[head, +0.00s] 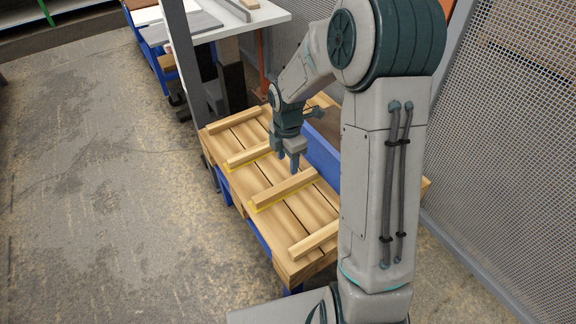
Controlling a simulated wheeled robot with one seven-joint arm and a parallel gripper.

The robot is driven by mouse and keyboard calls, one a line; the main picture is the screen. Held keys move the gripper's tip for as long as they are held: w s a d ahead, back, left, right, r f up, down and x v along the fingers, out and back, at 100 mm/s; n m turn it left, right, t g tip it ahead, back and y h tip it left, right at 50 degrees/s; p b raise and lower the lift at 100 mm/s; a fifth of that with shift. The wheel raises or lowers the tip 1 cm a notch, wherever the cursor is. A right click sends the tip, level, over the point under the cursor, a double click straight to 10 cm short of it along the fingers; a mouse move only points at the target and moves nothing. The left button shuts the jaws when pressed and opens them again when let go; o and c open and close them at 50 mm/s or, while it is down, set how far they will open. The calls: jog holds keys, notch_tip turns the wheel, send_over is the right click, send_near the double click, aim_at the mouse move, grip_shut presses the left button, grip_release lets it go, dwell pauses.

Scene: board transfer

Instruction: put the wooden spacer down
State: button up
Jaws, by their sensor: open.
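Several wooden spacers lie across a stack of light wooden boards (300,216). One spacer (283,190) lies near the middle, with a yellow marking (257,208) showing along its near left edge. Another spacer (248,156) farther back also lies by a yellow marking (231,167). My gripper (288,168) points down over the boards, between these two spacers in the picture and close to the middle one. Its fingers are apart and I see nothing between them. Whether a fingertip touches the middle spacer I cannot tell.
Other spacers lie at the far end (233,121) and near end (314,239). A blue panel (321,153) stands behind the boards. A grey post (185,60) and a white table (240,20) are behind. Mesh fencing (490,150) borders the right; the left floor is clear.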

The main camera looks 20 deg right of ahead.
jog(key=s+r+m, duration=0.6)
jog(key=s+m, duration=0.4)
jog(key=s+r+m+t, duration=0.1)
jog(key=s+r+m, duration=0.5)
jog(key=s+m, duration=0.4)
jog(key=shift+s+r+m, duration=0.3)
jog(key=shift+s+m, duration=0.05)
jog(key=shift+m, duration=0.35)
